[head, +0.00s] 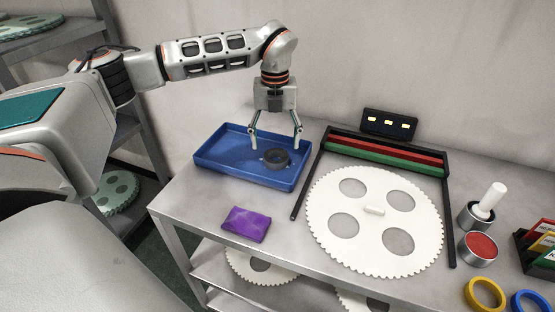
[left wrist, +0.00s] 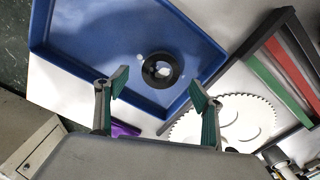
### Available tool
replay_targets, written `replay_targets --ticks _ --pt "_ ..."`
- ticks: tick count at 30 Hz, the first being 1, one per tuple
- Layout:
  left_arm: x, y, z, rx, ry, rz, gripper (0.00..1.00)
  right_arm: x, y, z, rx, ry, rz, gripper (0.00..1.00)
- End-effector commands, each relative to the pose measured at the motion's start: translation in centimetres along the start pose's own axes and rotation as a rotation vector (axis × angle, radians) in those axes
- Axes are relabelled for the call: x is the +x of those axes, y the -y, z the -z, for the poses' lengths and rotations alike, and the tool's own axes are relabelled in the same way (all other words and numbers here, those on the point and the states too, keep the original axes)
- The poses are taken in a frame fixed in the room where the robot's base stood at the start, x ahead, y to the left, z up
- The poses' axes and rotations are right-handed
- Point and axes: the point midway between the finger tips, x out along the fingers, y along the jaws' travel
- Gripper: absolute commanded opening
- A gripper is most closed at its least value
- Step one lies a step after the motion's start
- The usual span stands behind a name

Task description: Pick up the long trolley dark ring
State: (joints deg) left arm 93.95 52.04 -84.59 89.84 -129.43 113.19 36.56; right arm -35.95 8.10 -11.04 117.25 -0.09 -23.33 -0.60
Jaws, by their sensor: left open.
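A dark ring (head: 276,158) lies in the blue tray (head: 222,170), towards the tray's right end, on the trolley top (head: 185,200). My left gripper (head: 275,146) points down over the tray with its fingers spread, above and around the ring's place in the head view. In the left wrist view the ring (left wrist: 161,70) lies on the tray floor beyond the two open fingertips (left wrist: 160,88), roughly centred between them, and nothing is between the fingers. I cannot tell the exact height of the fingertips over the ring. My right gripper is not in view.
Right of the tray, a white toothed disc (head: 372,238) lies inside a dark frame with red and green bars (head: 390,155). A purple cloth (head: 245,224) lies in front of the tray. A red-topped tin (head: 479,248), a yellow ring (head: 485,294) and a blue ring (head: 530,303) are at the right.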

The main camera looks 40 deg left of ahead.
Motion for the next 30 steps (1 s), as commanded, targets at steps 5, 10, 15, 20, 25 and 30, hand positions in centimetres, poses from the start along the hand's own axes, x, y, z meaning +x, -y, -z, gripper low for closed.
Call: replay_targets --ticks 5,10,15,20,25,30 --pt "3.1 0.0 0.3 0.001 -0.007 -0.005 0.68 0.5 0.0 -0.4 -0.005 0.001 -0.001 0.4" --pt "4.7 0.1 0.3 0.002 -0.005 -0.003 0.68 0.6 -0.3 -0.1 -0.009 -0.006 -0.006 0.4" --pt "4.5 0.1 0.2 0.002 -0.002 0.0 0.68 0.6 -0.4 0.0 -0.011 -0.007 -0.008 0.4" --pt "4.5 0.1 0.2 0.001 -0.002 0.0 0.36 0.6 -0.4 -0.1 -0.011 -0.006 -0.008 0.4" --pt "4.5 0.1 0.2 0.001 -0.002 0.0 0.22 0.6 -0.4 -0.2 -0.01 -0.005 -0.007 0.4" --pt "4.5 0.1 0.2 0.001 -0.002 -0.001 0.22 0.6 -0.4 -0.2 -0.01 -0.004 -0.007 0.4"
